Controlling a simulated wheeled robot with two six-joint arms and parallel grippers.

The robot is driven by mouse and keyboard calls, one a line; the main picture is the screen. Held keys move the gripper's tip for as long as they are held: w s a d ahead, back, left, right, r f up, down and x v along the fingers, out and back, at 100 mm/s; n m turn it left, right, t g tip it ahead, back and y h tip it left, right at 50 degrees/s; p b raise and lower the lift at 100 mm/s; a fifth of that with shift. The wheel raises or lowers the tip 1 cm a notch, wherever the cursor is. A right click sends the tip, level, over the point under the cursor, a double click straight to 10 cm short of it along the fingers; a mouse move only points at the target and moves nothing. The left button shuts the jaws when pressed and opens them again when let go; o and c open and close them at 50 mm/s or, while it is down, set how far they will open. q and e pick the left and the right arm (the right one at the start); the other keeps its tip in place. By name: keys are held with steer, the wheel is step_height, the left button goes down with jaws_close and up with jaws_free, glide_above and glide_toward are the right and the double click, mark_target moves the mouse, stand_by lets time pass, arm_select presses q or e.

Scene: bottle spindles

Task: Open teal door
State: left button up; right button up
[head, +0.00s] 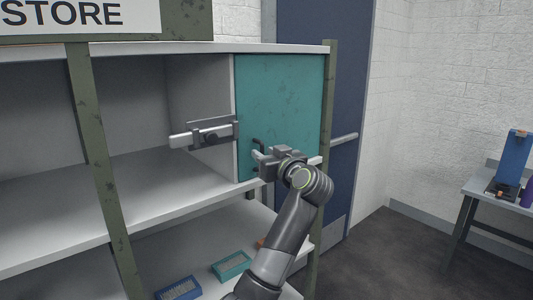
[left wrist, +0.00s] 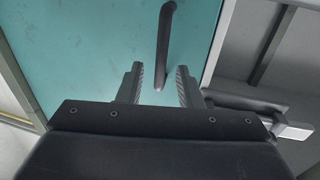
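The teal door (head: 285,95) stands shut in the upper right bay of the shelf unit, and it fills much of the left wrist view (left wrist: 80,45). Its dark handle (head: 258,142) is near the door's left edge. My left gripper (head: 259,158) is at the handle's lower part. In the left wrist view its two fingers (left wrist: 159,70) are apart, with the lower end of the handle (left wrist: 164,45) between them. A gap shows on both sides, so they are not closed on it. My right gripper is not in view.
A grey and white latch-like bar (head: 205,133) sticks out left of the door's edge. The open bay beside it is empty. Blue (head: 179,289) and teal (head: 232,266) bins sit on the lower shelf. A table (head: 480,184) stands at the far right, with clear floor between.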

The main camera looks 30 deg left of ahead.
arm_select(q)
jaws_close()
steer(key=shift+d, duration=0.15)
